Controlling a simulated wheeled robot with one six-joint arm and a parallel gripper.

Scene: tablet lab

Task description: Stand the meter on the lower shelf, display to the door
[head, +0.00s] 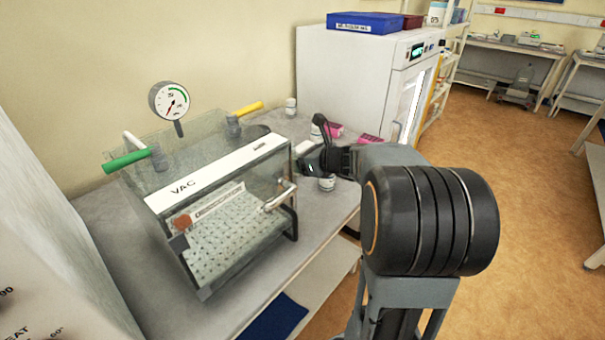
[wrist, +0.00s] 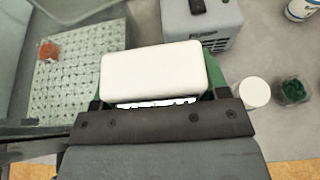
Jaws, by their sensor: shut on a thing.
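My gripper (head: 322,160) is to the right of the clear vacuum cabinet, above the bench. In the wrist view it is shut on a white, round-cornered block (wrist: 152,70) with green at its sides, which I take to be the meter. No display can be made out; its lower edge is partly hidden by my gripper. The cabinet, marked VAC (head: 205,182), has clear walls and a metal handle at its right front. A perforated shelf (head: 225,240) inside carries an orange-brown item (head: 183,222); it also shows in the wrist view (wrist: 90,85). I cannot tell whether the door is open.
A white-capped jar (wrist: 255,92) and a jar with green contents (wrist: 292,90) stand right of the held block. A grey vented box (wrist: 203,22) is behind it. Pink boxes (head: 370,140) and a large white appliance (head: 350,80) stand farther back.

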